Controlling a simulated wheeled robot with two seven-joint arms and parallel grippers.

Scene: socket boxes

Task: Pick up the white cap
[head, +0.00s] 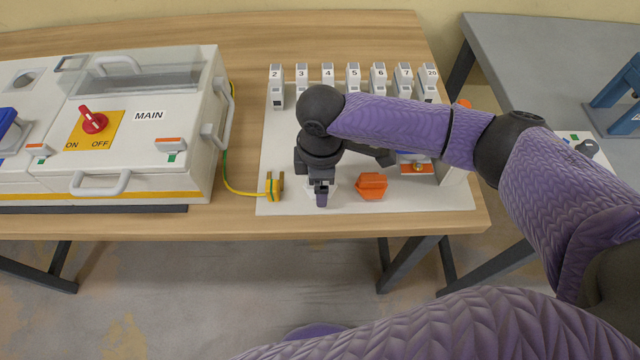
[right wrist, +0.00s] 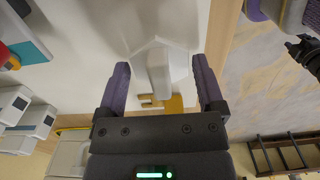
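The white cap shows between my right gripper's fingers in the right wrist view (right wrist: 168,68), over the pale mat (head: 272,140). My right gripper (head: 321,198) points down at the mat's front in the head view and hides most of the cap there. In the right wrist view its two purple-padded fingers (right wrist: 162,88) stand apart on either side of the cap, with gaps visible. A dark, gripper-like shape at the upper right of that view may be my left gripper (right wrist: 303,52); its finger state is unclear. The head view does not show it.
An orange piece (head: 371,186) lies just right of my right gripper, and a yellow plug (head: 274,186) with a cable stands to its left. Numbered grey modules (head: 302,88) line the back. The MAIN switch box (head: 150,150) fills the left. My right arm covers the mat's right part.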

